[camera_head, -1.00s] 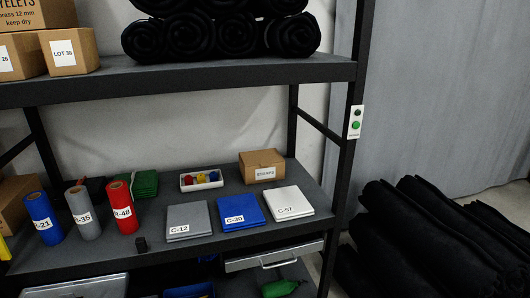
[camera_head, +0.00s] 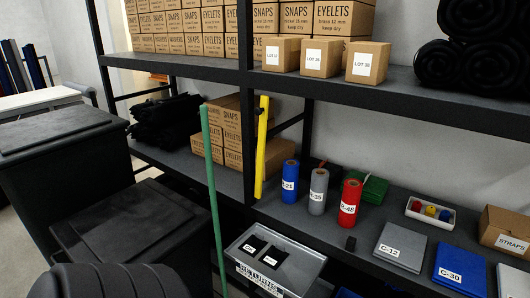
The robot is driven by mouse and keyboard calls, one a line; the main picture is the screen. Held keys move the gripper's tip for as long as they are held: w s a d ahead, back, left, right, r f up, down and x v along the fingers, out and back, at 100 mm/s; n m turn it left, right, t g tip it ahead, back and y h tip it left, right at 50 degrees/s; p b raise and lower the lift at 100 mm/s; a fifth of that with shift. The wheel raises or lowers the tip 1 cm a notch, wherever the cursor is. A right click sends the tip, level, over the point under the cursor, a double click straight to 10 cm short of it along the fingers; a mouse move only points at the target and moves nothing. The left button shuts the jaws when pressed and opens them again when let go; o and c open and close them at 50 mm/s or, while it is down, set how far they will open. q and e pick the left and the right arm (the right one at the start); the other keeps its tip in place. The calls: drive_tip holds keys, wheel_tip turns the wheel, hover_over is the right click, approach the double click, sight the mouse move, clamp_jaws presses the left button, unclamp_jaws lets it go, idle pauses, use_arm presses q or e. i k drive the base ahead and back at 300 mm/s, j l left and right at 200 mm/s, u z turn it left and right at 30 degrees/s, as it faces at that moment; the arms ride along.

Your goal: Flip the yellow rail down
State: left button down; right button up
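The yellow rail (camera_head: 261,150) is a narrow flat bar standing nearly upright, tilted slightly, at the front of the dark shelf unit. It is beside the black shelf post (camera_head: 247,110), and its lower end is near the front edge of the middle shelf. A small dark fitting shows near its upper part. I cannot tell how it is fixed. Neither of my grippers is in view.
A green pole (camera_head: 213,200) stands left of the rail. Blue (camera_head: 289,182), grey (camera_head: 318,192) and red (camera_head: 349,204) rolls stand to its right. A grey tray (camera_head: 305,262) is below. Black bins (camera_head: 60,160) fill the left. Cartons (camera_head: 230,125) sit behind.

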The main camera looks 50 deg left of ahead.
sight(263, 112)
drive_tip(key=u, duration=1.65)
